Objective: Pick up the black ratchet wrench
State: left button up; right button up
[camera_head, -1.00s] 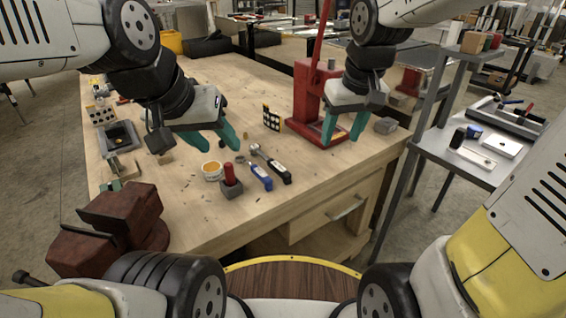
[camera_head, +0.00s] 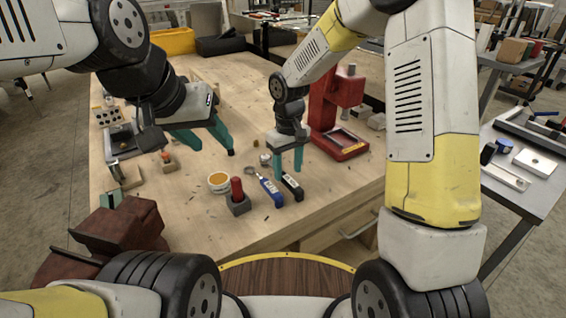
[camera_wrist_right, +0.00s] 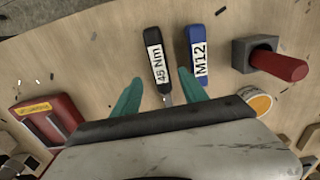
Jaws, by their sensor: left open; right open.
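The black ratchet wrench lies on the wooden bench; its dark handle (camera_head: 292,187) shows just beyond the fingertips of my right gripper (camera_head: 289,172). In the right wrist view its black handle (camera_wrist_right: 154,45), labelled 45 Nm, points between the two open teal fingers of that gripper (camera_wrist_right: 159,92). The fingers straddle the wrench's line, one to each side, without closing on it. My left gripper (camera_head: 212,148) is open and empty above the bench, further left.
A blue wrench (camera_head: 270,192) labelled M12 lies close beside the black one. A red press (camera_head: 341,145) stands to the right.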

aim_at(287, 177)
notch_tip(287, 177, down, 3)
jog(key=shift+a+f, duration=0.1)
jog(key=shift+f, duration=0.05)
jog(key=shift+c, duration=0.4)
grip_shut()
dwell(1.0)
